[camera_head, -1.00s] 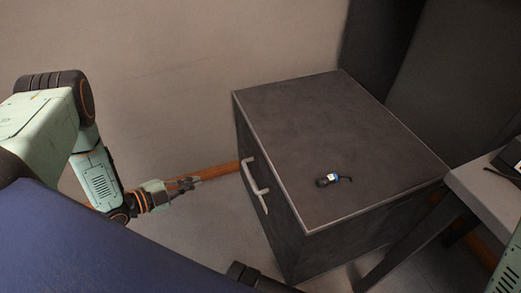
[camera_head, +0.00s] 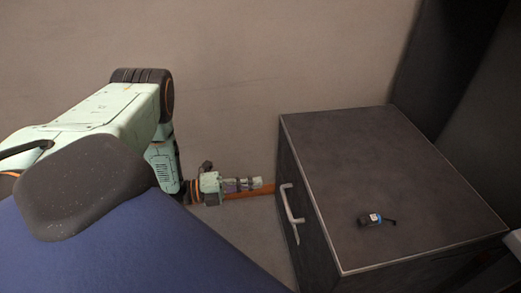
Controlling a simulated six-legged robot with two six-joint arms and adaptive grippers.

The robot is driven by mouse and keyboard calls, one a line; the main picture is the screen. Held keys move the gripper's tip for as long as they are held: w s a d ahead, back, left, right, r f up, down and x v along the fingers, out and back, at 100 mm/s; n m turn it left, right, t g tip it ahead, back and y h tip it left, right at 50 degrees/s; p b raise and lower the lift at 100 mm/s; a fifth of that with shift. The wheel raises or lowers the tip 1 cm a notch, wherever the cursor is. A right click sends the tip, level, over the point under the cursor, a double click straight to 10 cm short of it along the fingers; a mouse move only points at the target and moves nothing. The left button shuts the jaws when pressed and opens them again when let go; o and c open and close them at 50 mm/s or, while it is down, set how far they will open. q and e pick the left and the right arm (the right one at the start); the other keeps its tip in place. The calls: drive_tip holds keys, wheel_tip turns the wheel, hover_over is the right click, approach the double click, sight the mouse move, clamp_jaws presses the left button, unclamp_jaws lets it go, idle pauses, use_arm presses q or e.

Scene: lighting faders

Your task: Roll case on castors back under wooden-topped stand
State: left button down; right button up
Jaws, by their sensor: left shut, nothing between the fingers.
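The dark grey case (camera_head: 400,170) stands on the floor at the right, with a pale metal edge around its top. A light handle (camera_head: 291,212) is on its left side face. A small black device with a white and blue label (camera_head: 372,219) lies on the case top. My left gripper (camera_head: 268,187) is shut and empty, to the left of the case and pointing at its handle side, with a small gap from the handle. The castors are hidden.
Dark panels (camera_head: 447,60) stand behind the case at the right. Bare floor (camera_head: 245,228) lies left of the case.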

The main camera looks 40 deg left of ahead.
sight(304, 177)
use_arm(q)
drive_tip(key=b+x, duration=0.3)
drive_tip(key=x, duration=0.7)
drive_tip(key=shift+w+d+f, duration=0.1)
drive_tip(key=shift+w, duration=0.1)
drive_tip(key=shift+w+d+b, duration=0.35)
drive_tip(key=shift+w+d, duration=0.05)
